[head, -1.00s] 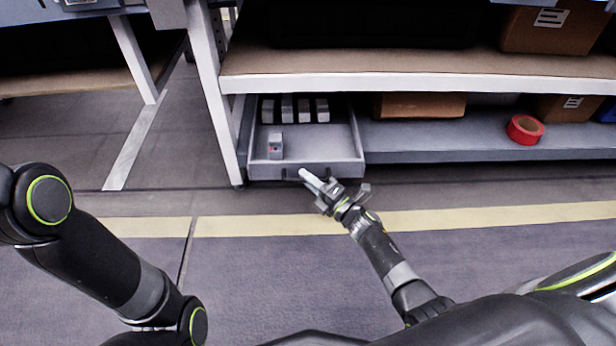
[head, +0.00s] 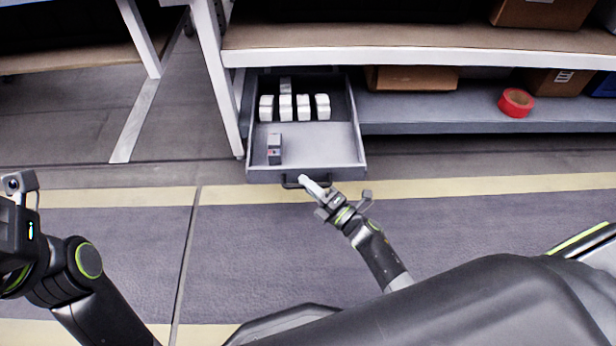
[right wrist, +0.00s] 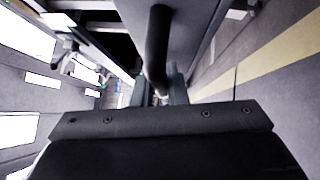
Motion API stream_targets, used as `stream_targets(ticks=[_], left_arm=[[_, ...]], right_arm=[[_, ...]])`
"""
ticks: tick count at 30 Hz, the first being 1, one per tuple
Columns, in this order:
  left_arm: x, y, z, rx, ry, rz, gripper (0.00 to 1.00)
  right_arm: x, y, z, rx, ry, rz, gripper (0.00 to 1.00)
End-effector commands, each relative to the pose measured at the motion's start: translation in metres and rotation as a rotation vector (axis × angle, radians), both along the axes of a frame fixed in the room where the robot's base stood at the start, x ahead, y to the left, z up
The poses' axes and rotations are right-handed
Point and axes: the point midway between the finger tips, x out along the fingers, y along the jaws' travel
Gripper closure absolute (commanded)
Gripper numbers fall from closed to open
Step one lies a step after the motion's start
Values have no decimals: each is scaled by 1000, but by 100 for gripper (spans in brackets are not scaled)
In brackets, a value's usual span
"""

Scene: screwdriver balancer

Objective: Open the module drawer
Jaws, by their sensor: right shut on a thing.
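The module drawer (head: 330,158) is a grey tray pulled out from under the lower left of the shelf unit. Its dark bar handle (head: 291,184) is on the front face. My right gripper (head: 308,184) is shut on the handle, near its right end. In the right wrist view the handle (right wrist: 157,50) runs down as a dark bar between the fingers. Inside the drawer, several white modules (head: 303,106) stand in a row towards the back, and a grey module (head: 274,149) stands at the front left. My left gripper (head: 22,215) is at the left edge, its fingers not clearly shown.
The shelf (head: 420,37) spans above the drawer. A red tape roll (head: 516,102) and brown boxes (head: 411,78) lie on the bottom shelf to the right. A shelf leg (head: 217,75) stands just left of the drawer. The floor in front is clear.

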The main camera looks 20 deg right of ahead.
Motion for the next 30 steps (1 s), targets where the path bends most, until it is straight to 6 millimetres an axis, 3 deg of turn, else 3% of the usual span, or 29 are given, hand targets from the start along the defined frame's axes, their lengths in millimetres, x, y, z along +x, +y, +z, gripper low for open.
stream_targets(ticks=[13,14,18,30], left_arm=[[-1,0,-2,3,5,6,64],[-1,0,-2,3,5,6,64],[-1,0,-2,3,5,6,64],[-2,0,0,3,1,7,64]], right_arm=[[-3,0,-1,-1,2,0,100],[-3,0,-1,-1,3,0,85],[-3,0,-1,-1,2,0,66],[-6,-2,-1,0,1,0,66]])
